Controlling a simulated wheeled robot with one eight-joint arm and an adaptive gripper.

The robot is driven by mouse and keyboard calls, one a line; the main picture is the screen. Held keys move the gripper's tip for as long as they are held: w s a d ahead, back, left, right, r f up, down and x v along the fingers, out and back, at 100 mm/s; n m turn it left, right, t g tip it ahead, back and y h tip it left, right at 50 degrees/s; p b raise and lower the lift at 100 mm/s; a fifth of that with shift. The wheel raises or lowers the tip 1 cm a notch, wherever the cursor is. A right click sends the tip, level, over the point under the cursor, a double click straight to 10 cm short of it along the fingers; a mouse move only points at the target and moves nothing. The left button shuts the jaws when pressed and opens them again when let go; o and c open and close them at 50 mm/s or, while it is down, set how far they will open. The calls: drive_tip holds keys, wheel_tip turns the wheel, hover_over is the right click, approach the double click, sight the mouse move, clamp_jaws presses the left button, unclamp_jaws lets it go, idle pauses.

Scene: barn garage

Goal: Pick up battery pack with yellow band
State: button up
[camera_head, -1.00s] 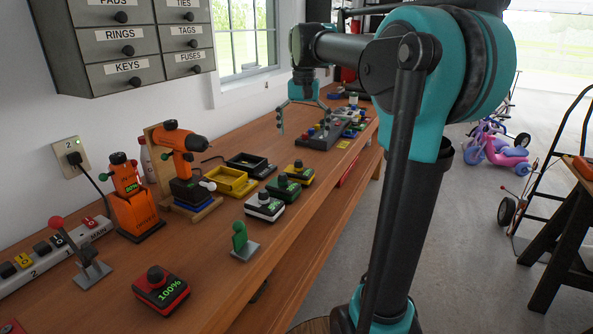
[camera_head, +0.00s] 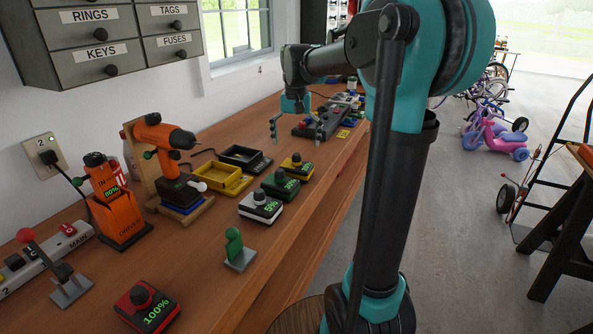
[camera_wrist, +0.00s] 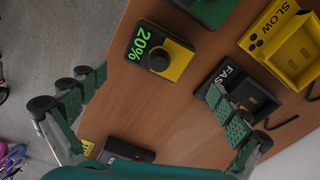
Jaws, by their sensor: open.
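The battery pack with the yellow band (camera_head: 297,166) sits on the workbench, at the far end of a row of packs. In the wrist view it is a black and yellow block with a black knob and a green 20% display (camera_wrist: 160,57). My gripper (camera_head: 291,126) is open and empty, above the bench beyond the pack. In the wrist view its green-padded fingers (camera_wrist: 155,95) are spread wide, and the pack lies ahead between their lines, apart from both.
A green-banded pack (camera_head: 280,184) and a white-banded pack (camera_head: 260,207) stand nearer. The yellow SLOW charger (camera_wrist: 288,48) and black FAST charger (camera_wrist: 237,88) lie beside. A red pack (camera_head: 147,306) is in front. A control panel (camera_head: 325,122) stands farther back.

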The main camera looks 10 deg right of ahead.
sight(296, 157)
drive_tip(key=shift+s+f, duration=0.15)
drive_tip(key=shift+f, duration=1.75)
drive_tip(key=shift+s+f, duration=0.15)
drive_tip(key=shift+f, duration=1.7)
drive_tip(key=c, duration=1.2)
drive_tip(key=shift+r, duration=0.1)
